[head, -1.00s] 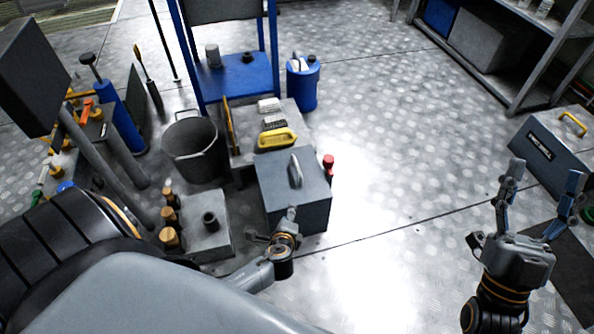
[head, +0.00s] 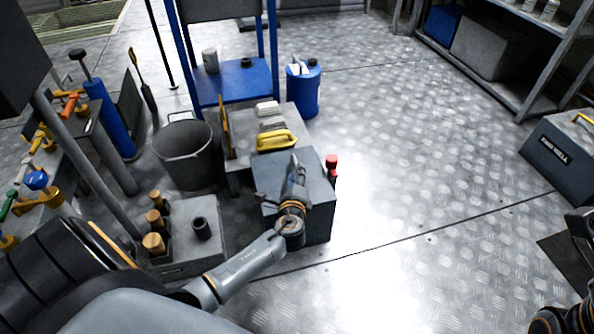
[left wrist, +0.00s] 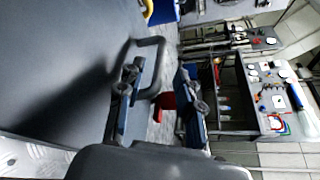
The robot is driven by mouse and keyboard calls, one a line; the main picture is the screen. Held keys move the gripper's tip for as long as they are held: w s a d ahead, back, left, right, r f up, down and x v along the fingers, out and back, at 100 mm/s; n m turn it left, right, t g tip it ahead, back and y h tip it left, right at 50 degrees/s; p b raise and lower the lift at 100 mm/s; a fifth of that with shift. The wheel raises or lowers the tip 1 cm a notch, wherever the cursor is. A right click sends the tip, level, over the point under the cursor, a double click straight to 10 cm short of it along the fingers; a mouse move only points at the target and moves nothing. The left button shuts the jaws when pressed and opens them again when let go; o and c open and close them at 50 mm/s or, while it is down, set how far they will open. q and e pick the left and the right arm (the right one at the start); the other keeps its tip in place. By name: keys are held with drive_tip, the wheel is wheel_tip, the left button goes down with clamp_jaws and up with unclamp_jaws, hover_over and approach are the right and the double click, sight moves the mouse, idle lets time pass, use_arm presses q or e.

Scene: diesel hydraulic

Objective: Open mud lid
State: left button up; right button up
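The dark grey mud box (head: 312,222) stands on the floor in the middle of the head view, its flat lid (head: 265,172) closed. My left gripper (head: 295,178) is above the lid and covers most of the handle in the head view. In the left wrist view the grey lid (left wrist: 65,60) fills the left, and its bent bar handle (left wrist: 155,42) reaches in between the two fingers of my left gripper (left wrist: 160,95). These fingers are apart; I cannot tell whether they touch the handle. My right gripper (head: 580,225) is cut off at the right edge.
A yellow-handled brush (head: 277,140) lies on a grey block behind the box. A red-capped item (head: 331,162) stands close at its right. A bucket (head: 184,155) and wooden-handled tools (head: 154,220) are at left.

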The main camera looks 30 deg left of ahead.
sight(290, 172)
use_arm(q)
drive_tip(key=b+x, duration=0.1)
drive_tip(key=x, duration=0.4)
drive_tip(key=shift+w+f+b, duration=0.1)
drive_tip(key=shift+w+b, duration=0.05)
drive_tip(key=shift+b, duration=0.2)
clamp_jaws()
